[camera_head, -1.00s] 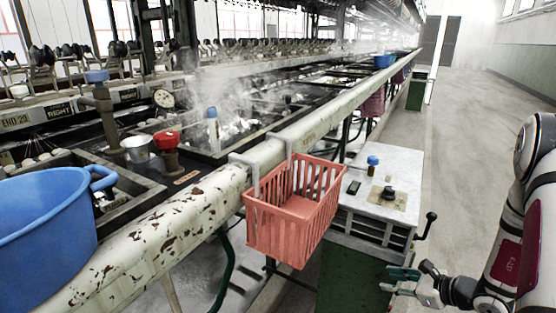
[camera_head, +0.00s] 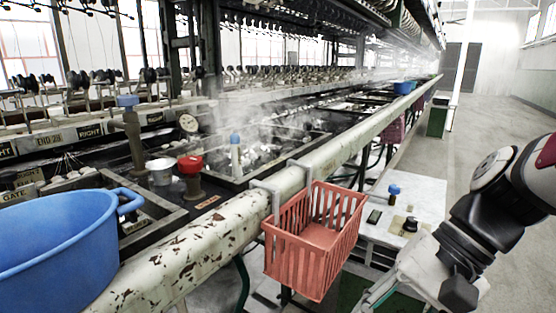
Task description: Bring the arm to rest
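My arm comes in from the right edge and bends down to the left in front of the white-topped cabinet. My gripper (camera_head: 376,297) is at the bottom edge, right of the red basket and partly cut off by the frame. A teal finger part shows, but its tips are not clear, so I cannot tell whether it is open or shut. I see nothing held in it.
A red basket (camera_head: 317,236) hangs from the worn white rail (camera_head: 197,240). The white cabinet top (camera_head: 428,190) bears a blue-capped bottle (camera_head: 393,195) and small items. A blue tub (camera_head: 60,245) stands left. The aisle (camera_head: 500,125) at right is clear.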

